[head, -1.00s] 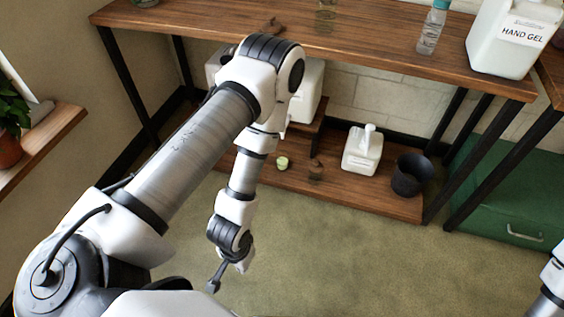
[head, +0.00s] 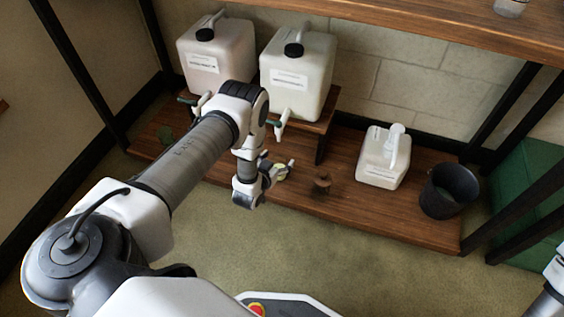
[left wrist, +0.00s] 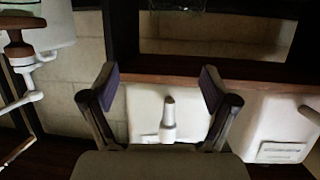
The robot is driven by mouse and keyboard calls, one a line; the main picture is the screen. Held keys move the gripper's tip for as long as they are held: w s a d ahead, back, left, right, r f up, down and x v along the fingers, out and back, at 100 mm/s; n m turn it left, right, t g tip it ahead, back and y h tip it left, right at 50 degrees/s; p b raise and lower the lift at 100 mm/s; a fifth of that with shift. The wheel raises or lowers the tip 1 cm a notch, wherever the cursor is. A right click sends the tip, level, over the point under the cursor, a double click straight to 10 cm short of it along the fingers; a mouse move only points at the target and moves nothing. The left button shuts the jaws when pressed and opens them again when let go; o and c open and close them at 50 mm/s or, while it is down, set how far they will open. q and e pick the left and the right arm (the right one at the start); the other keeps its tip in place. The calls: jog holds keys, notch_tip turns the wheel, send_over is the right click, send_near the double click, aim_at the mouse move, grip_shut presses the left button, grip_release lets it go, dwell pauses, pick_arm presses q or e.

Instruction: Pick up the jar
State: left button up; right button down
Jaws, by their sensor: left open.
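The jar looks like the small pale yellow-green one (head: 281,173) on the low wooden shelf in the head view. My left gripper (head: 278,163) is beside it and partly covers it. Whether the jar is between the fingers cannot be told. In the left wrist view the left gripper (left wrist: 161,84) is open, with its two fingers wide apart. A white container with a tap (left wrist: 168,118) shows beyond and between the fingers. I cannot make out the jar in that view. My right gripper is out of view; only part of the right arm shows at the right edge.
Two white dispensers (head: 217,53) (head: 298,72) with black caps and taps stand on a raised board behind my left gripper. A small brown pot (head: 321,183), a white jug (head: 383,158) and a dark bucket (head: 448,191) stand rightward on the low shelf (head: 350,203). A tabletop (head: 420,22) hangs above.

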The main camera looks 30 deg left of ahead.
aim_at(278, 166)
pick_arm(q)
jog(key=shift+g, duration=0.3)
jog(key=f, duration=0.2)
jog(key=s+f+b, duration=0.1)
jog(key=f, duration=0.1)
jog(key=s+a+f+b, duration=0.1)
jog(key=f, duration=0.2)
jog(key=shift+s, duration=0.25)
jog(key=b+x, duration=0.5)
jog(key=x, duration=0.1)
jog(key=shift+w+a, duration=0.15)
jog(key=shift+w, duration=0.4)
jog(key=shift+r, duration=0.2)
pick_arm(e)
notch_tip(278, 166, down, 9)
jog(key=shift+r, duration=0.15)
pick_arm(q)
jog(key=c, duration=1.5)
jog(key=shift+c, duration=0.6)
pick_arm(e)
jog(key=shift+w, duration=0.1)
pick_arm(q)
jog(key=shift+r, duration=0.1)
